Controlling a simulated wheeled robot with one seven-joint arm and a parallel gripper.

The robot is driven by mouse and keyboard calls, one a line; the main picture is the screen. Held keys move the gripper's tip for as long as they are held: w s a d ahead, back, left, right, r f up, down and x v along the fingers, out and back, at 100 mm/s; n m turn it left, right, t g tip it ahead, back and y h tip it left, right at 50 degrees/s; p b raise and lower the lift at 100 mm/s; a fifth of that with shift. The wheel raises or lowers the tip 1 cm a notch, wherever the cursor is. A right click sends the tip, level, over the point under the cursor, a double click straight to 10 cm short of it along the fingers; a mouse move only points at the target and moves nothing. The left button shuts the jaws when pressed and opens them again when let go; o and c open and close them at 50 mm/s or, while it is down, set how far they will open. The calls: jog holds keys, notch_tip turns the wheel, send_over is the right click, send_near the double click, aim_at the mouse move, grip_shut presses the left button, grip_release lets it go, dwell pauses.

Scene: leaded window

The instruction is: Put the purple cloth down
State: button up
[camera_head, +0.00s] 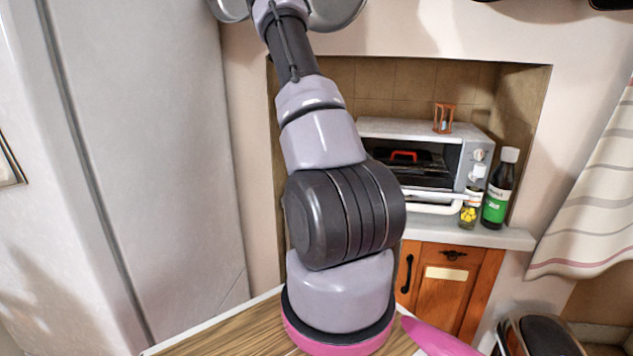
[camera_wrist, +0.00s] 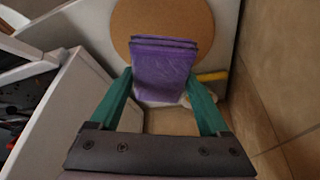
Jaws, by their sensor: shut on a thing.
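The purple cloth (camera_wrist: 165,58) is a folded, layered block in the wrist view. My gripper (camera_wrist: 160,84) has its two green fingers on either side of the cloth and is shut on it. Beyond the cloth lies a round brown board (camera_wrist: 124,28) on a pale surface. The cloth overlaps the board in the picture; I cannot tell whether it touches it. In the head view my arm rises through the middle, and neither the gripper nor the cloth shows.
The head view shows a white toaster oven (camera_head: 378,128) in a tiled niche, with an hourglass (camera_head: 443,118) on top. A dark bottle (camera_head: 497,190) and a small jar (camera_head: 469,210) stand beside it. A tiled wall (camera_wrist: 275,75) is close on the wrist view's right, near a yellow object (camera_wrist: 212,76).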

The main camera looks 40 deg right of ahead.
jog(key=shift+f, duration=2.4)
jog(key=shift+f, duration=0.15)
jog(key=o, duration=1.3)
jog(key=v, duration=1.2)
